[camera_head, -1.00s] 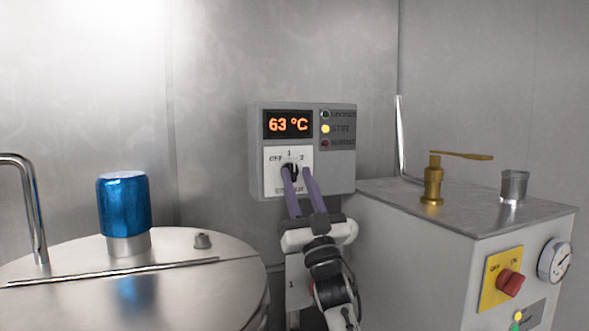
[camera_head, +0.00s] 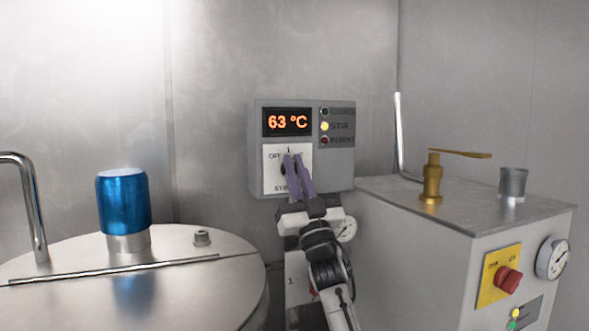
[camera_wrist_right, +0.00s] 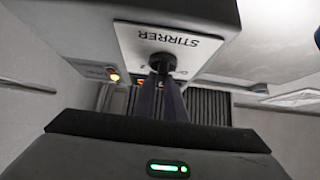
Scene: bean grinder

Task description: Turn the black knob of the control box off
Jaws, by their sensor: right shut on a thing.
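The grey control box (camera_head: 346,172) is on the steel wall, with an orange "63 °C" display and a white dial plate (camera_head: 271,183) marked OFF, 1 and STIRRER. The black knob (camera_wrist_right: 162,63) sits on that plate under the STIRRER label in the right wrist view. In the head view it is mostly hidden behind the purple fingers, so its pointing direction cannot be read. My right gripper (camera_head: 291,160) has its fingers close together, shut on the knob. My left gripper is not in view.
A steel tank with a blue cap (camera_head: 123,203) and a bent pipe stands at left. A yellow lamp (camera_head: 325,126) is lit on the box.

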